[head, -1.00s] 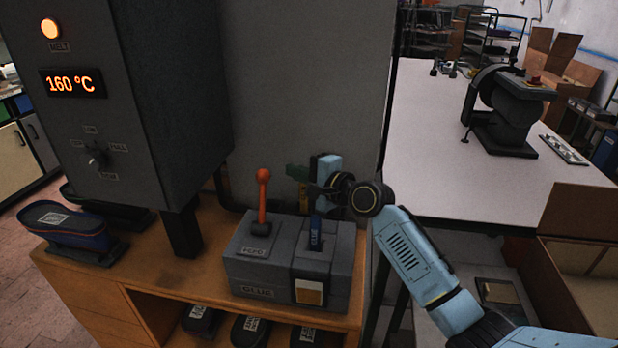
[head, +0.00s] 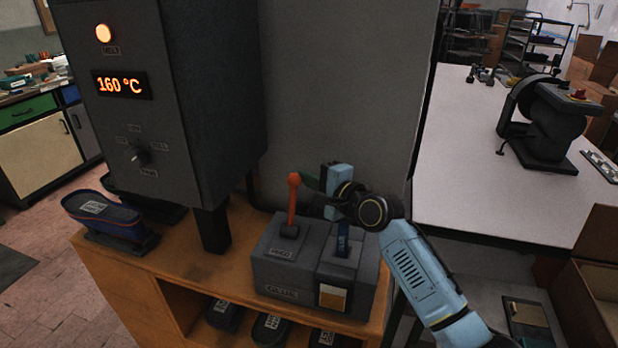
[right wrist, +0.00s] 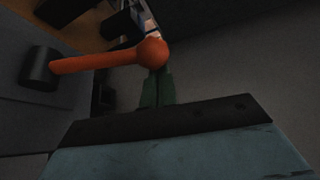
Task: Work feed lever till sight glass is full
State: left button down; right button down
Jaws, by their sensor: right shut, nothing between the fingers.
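The feed lever (head: 292,205), an orange-red rod with a round knob, stands nearly upright on the dark grey glue unit (head: 275,268). It also shows in the right wrist view (right wrist: 110,60). My right gripper (head: 309,181) is shut and empty, its green fingertips right beside the knob on its right side. In the right wrist view the fingertips (right wrist: 157,88) lie just behind the knob; I cannot tell if they touch. A small framed window, likely the sight glass (head: 332,298), is on the unit's front; its level is unclear. My left gripper is out of view.
The grey heater cabinet (head: 190,100) reads 160 °C and rises at left. A blue shoe (head: 97,210) stands on the wooden bench (head: 170,262). A white table (head: 470,170) is at right.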

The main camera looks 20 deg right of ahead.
jog(key=shift+r, duration=0.1)
jog(key=s+p, duration=0.1)
jog(key=s+a+r+n+p, duration=0.1)
jog(key=p, duration=0.1)
jog(key=shift+s+a+t, duration=0.1)
jog(key=shift+a+t, duration=0.15)
jog(key=shift+t, duration=0.05)
jog(key=s+a+n+t+y+b, duration=0.2)
jog(key=s+a+n+b, duration=0.1)
jog(key=s+n+b, duration=0.2)
jog(key=shift+a+f+n+b, duration=0.15)
jog(key=shift+a+n+b, duration=0.15)
jog(key=shift+b, duration=0.2)
jog(key=shift+s, duration=0.15)
dwell(0.3)
